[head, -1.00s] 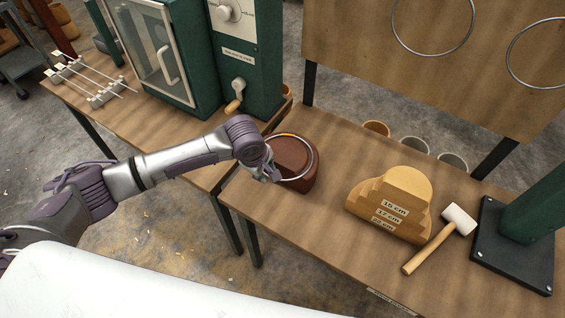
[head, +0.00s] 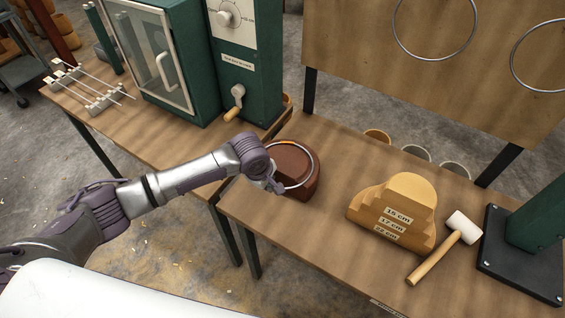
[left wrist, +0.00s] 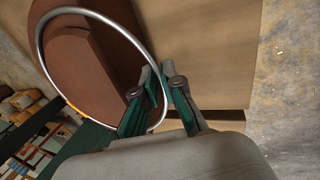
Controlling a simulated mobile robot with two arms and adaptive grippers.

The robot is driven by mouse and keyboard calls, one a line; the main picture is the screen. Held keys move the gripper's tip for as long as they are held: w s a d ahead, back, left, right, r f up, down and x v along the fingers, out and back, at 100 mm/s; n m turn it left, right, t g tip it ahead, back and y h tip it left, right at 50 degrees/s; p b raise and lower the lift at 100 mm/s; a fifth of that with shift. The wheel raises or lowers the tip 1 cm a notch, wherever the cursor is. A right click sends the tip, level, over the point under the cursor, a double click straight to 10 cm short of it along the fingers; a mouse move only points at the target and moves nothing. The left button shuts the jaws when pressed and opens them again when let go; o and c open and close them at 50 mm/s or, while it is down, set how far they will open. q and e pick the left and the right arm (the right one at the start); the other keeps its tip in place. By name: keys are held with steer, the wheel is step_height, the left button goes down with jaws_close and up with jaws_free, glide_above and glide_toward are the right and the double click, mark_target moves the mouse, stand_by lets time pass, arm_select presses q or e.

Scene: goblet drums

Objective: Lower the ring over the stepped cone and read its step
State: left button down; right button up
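My left gripper (head: 275,184) is shut on the rim of a thin metal ring (head: 312,162) with an orange mark on it. In the left wrist view the ring (left wrist: 102,13) runs between the two fingers (left wrist: 163,78). The ring shows over a dark red-brown round stepped block (head: 308,186) at the left end of the near table; I cannot tell whether it touches the block. The block also fills the upper left of the left wrist view (left wrist: 85,65). A pale wooden stepped piece (head: 408,190) carries labels 15 cm, 17 cm and 22 cm. My right gripper is not in view.
A mallet (head: 463,227) lies right of the wooden piece, near a green post's dark base (head: 515,262). A board with two large rings (head: 435,58) stands behind. A green cabinet (head: 240,75) stands at the back left. Table between block and wooden piece is clear.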

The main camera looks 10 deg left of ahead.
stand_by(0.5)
arm_select(q)
steer(key=shift+d+r+p, duration=0.25)
steer(key=shift+d+p, duration=0.1)
steer(key=shift+p, duration=0.35)
steer(key=shift+d, duration=0.1)
steer(key=shift+r+p, duration=1.75)
steer(key=shift+p, duration=0.65)
